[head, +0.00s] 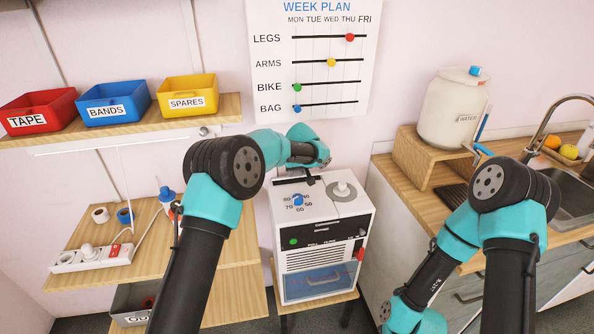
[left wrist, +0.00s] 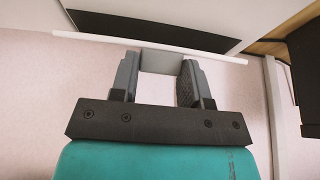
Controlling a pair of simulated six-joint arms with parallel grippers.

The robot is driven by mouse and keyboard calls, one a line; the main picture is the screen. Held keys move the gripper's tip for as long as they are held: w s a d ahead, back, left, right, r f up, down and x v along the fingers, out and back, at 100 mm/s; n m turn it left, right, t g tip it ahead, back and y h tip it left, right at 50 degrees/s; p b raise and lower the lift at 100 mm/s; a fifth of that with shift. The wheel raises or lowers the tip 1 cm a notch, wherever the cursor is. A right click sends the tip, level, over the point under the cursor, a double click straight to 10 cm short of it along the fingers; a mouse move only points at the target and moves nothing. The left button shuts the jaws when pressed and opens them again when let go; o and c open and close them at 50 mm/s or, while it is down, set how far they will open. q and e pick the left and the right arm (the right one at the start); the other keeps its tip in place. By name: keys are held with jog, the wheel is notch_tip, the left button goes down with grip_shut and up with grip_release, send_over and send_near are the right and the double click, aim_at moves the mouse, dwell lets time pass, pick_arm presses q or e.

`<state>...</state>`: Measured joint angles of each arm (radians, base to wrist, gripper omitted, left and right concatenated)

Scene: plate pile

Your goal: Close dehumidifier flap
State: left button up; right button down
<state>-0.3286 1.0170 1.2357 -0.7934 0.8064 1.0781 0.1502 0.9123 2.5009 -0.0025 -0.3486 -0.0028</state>
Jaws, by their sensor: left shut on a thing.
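The dehumidifier (head: 331,266) is a white box with a dial (head: 298,200) and a grey round knob (head: 342,190) on top, a dark front band and a blue-tinted tank window (head: 320,283). A dark strip lies beyond that edge. The flap's angle cannot be told. My right gripper is not in view.
The dehumidifier stands on a small wooden stand (head: 345,297). Left are a wooden table with a power strip (head: 85,259) and a shelf of bins (head: 115,102). Right is a counter with a white water container (head: 452,108) and a sink (head: 573,205).

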pick_arm(q)
jog(key=shift+s+a+f+t+y, duration=0.1)
jog(key=shift+s+f+t+y, duration=0.3)
jog(key=shift+t, duration=0.7)
jog(key=shift+s+f, duration=0.1)
jog(key=shift+s+f+t, duration=0.3)
jog(key=shift+f+t, duration=0.1)
jog(key=shift+t, duration=0.5)
jog(key=shift+d, duration=0.2)
jog(key=o, duration=0.9)
jog(key=shift+s+d+r, duration=0.1)
jog(key=v, duration=1.7)
jog(key=shift+s+d, duration=0.1)
jog(key=shift+d, duration=0.15)
